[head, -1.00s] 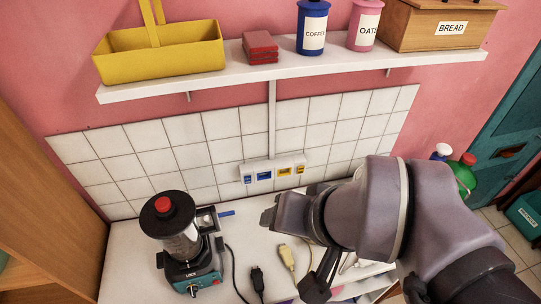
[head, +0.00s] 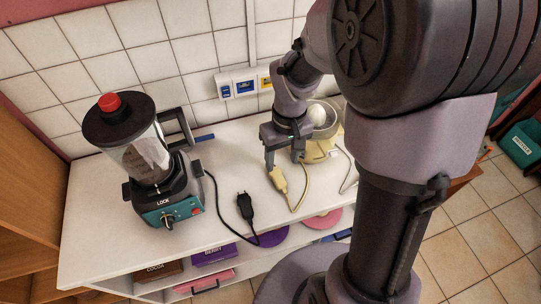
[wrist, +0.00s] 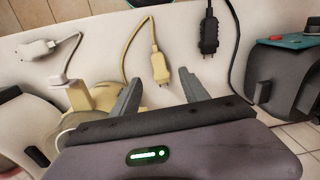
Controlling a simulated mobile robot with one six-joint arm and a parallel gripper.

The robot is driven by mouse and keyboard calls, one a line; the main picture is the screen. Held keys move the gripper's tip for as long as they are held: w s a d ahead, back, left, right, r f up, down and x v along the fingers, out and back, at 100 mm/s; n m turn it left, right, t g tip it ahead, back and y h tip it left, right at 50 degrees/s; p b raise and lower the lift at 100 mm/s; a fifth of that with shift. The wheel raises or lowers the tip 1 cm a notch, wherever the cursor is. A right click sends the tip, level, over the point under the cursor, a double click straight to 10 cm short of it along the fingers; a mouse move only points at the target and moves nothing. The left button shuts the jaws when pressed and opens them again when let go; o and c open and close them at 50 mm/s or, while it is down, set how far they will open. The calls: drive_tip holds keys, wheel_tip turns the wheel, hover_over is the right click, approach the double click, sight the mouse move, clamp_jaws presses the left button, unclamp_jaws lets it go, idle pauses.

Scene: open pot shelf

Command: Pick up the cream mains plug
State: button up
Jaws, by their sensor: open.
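The cream mains plug (head: 278,179) lies on the white counter in the head view, its cream cord running from its near end. It also shows in the wrist view (wrist: 160,66), its pins pointing toward my gripper. My gripper (head: 283,164) is open and empty, just above and behind the plug in the head view. In the wrist view the plug lies in line with the gap between the two fingertips (wrist: 160,77), a little beyond them. No contact shows.
A black plug (head: 245,205) lies left of the cream one, by the blender (head: 140,150). A cream appliance with a bowl (head: 318,153) stands close on the right. A white plug (wrist: 38,49) shows in the wrist view. The socket strip (head: 240,88) is on the tiled wall.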

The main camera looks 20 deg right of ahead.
drive_tip(key=b, duration=0.2)
hover_over(281, 182)
drive_tip(key=f, duration=0.5)
drive_tip(key=shift+w+f, duration=0.1)
drive_tip(key=shift+w, duration=0.1)
wheel_tip(281, 182, down, 5)
drive_tip(key=b, duration=0.2)
drive_tip(key=shift+s+f+b, duration=0.15)
drive_tip(key=shift+b, duration=0.2)
clamp_jaws()
